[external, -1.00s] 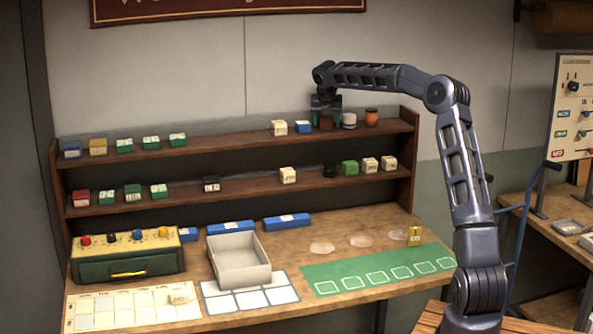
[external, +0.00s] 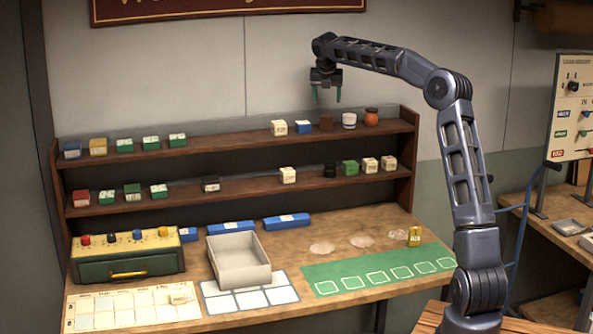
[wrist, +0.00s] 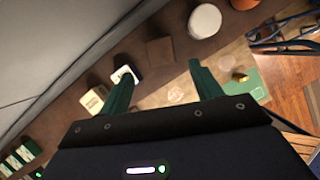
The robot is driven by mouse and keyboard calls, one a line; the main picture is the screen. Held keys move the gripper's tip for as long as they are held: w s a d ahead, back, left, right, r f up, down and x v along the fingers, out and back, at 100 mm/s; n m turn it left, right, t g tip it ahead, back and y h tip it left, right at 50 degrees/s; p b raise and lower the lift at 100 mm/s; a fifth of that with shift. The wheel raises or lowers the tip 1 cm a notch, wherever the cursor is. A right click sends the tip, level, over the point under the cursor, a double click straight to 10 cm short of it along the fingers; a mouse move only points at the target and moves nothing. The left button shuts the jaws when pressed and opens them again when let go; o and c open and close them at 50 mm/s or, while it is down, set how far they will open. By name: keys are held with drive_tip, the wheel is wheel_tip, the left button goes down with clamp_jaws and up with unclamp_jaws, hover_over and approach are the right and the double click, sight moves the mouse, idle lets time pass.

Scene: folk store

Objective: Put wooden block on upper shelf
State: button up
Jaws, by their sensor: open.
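The wooden block, a dark brown cube (external: 326,123), stands on the upper shelf (external: 230,142) between a small blue and white block and a white jar. It also shows in the wrist view (wrist: 160,52), just beyond the gap between my fingers. My gripper (external: 327,97) is open and empty above the brown block, with clear air between the fingertips and its top. Both green fingers of my gripper (wrist: 162,74) show spread apart in the wrist view.
A white jar (external: 349,120) and an orange-brown pot (external: 371,117) stand right of the block. A cream block (external: 279,128) stands to the left. The lower shelf (external: 250,190) holds several blocks. The upper shelf's middle-left stretch is bare.

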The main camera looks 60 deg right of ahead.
drive_tip(key=s+a+r+m, duration=0.1)
drive_tip(key=a+m, duration=0.1)
drive_tip(key=a, duration=0.7)
drive_tip(key=s+a+r+m, duration=0.1)
drive_tip(key=s+a+r, duration=0.1)
drive_tip(key=a, duration=0.8)
drive_tip(key=s+a+f+m+t, duration=0.1)
drive_tip(key=s+a+m, duration=0.2)
drive_tip(key=s+a, duration=0.35)
drive_tip(key=s+a+m, duration=0.2)
drive_tip(key=s+a, duration=0.1)
drive_tip(key=a, duration=0.6)
drive_tip(key=s+a+f+m+y, duration=0.1)
drive_tip(key=s+a+f+m, duration=0.3)
drive_tip(key=s, duration=0.6)
drive_tip(key=s+a+f+m+t+y, duration=0.1)
drive_tip(key=s+a+f+m, duration=0.4)
drive_tip(key=s, duration=0.6)
drive_tip(key=s+a+f+m+t+y, duration=0.1)
drive_tip(key=s+a+f+m, duration=0.4)
drive_tip(key=s, duration=0.6)
wheel_tip(320, 180, down, 3)
drive_tip(key=shift+r+y, duration=0.2)
drive_tip(key=shift+y, duration=0.3)
